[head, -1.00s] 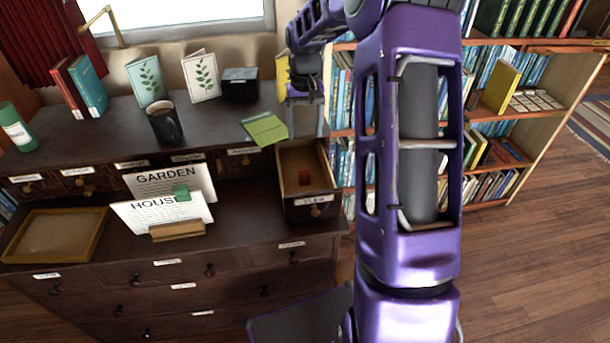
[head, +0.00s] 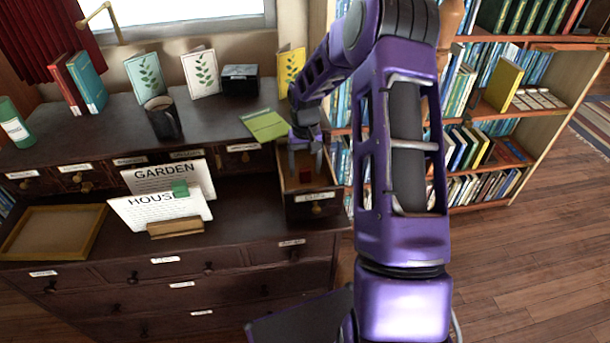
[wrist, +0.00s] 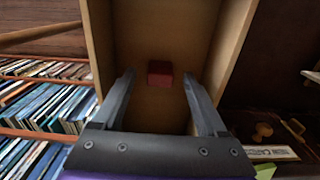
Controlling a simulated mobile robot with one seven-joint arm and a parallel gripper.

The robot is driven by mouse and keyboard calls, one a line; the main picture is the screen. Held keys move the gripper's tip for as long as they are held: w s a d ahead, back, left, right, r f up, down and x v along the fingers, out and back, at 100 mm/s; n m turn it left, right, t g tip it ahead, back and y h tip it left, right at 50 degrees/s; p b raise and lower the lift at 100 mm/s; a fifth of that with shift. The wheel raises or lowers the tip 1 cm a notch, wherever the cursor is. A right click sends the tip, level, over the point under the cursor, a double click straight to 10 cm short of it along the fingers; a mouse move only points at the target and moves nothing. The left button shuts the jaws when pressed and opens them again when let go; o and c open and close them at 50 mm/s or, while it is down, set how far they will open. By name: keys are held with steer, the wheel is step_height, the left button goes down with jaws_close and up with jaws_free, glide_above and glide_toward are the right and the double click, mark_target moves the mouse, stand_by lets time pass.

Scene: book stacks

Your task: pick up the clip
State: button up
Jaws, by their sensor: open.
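A small red block-like piece (wrist: 160,68), perhaps a clip, lies on the floor of the open drawer (head: 318,208). It also shows in the head view (head: 305,177). My gripper (head: 305,168) is open and points down into the drawer. In the wrist view my two fingertips (wrist: 158,80) stand to the left and right of the red piece, with a gap on each side. Nothing is between them in contact, and their height above it is hard to tell. A green clip (head: 180,188) sits on the upright GARDEN and HOUSE cards (head: 150,209).
The drawer's side walls (wrist: 232,45) stand close on both sides of my fingers. A green folded card (head: 265,125) lies on the desk top beside the drawer. A dark mug (head: 163,120) and an empty wooden tray (head: 52,232) are further left. Bookshelves (head: 480,150) stand at right.

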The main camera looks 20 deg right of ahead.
step_height(320, 180, down, 2)
steer(key=shift+f, duration=0.1)
jaws_close()
steer(key=shift+r, duration=0.2)
